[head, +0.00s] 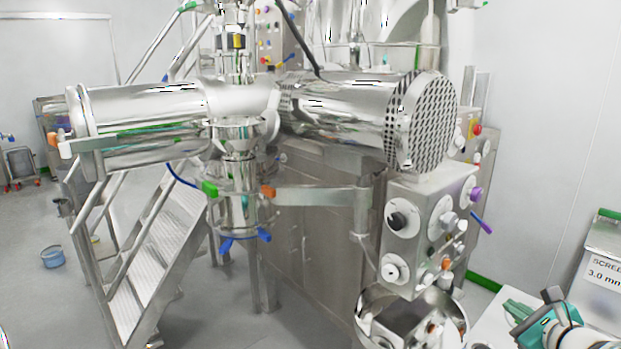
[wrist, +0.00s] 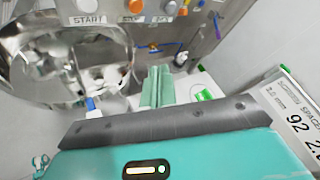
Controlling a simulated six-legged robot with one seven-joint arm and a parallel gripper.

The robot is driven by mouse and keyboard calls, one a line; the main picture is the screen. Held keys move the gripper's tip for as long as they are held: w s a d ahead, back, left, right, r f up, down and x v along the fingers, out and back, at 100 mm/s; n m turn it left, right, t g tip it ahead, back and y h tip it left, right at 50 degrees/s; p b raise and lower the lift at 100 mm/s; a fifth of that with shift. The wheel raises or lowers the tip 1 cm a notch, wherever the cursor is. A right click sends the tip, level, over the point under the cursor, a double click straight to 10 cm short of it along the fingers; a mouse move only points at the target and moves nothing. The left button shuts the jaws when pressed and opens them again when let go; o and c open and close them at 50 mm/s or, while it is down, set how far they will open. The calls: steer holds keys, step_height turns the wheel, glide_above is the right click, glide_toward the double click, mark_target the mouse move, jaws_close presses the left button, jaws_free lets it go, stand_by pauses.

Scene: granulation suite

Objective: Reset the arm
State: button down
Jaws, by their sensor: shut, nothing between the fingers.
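My gripper (head: 512,308) shows at the lower right of the head view, with a teal body and pale green fingers pointing left. In the wrist view the fingers (wrist: 155,87) stand together at the centre, shut, with nothing seen between them. The teal gripper body fills the bottom of that view. The fingers are over or near a white surface (head: 490,326), to the right of a round steel bowl (head: 362,318). I cannot tell whether they touch anything. Most of my arm is out of view.
The steel bowl (wrist: 18,75) is close left of my gripper. A control panel (head: 422,215) with knobs stands behind it, under a large steel machine (head: 340,110). A labelled grey container (head: 600,262) is close at right. Stairs (head: 155,265) and a blue bucket (head: 53,257) are far left.

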steer(key=s+a+n+g+y, duration=0.25)
steer(key=a+n, duration=0.55)
steer(key=a, duration=0.4)
steer(key=s+a+n+g+y, duration=0.2)
steer(key=a+n+g+y, duration=0.15)
steer(key=a+n, duration=0.6)
steer(key=s+a+n+g+h, duration=0.2)
steer(key=s+a+n+h, duration=0.4)
steer(key=s+n, duration=0.4)
steer(key=shift+s+a+r+n+g, duration=0.15)
steer(key=shift+s+r+n+g, duration=0.25)
steer(key=shift+n, duration=0.55)
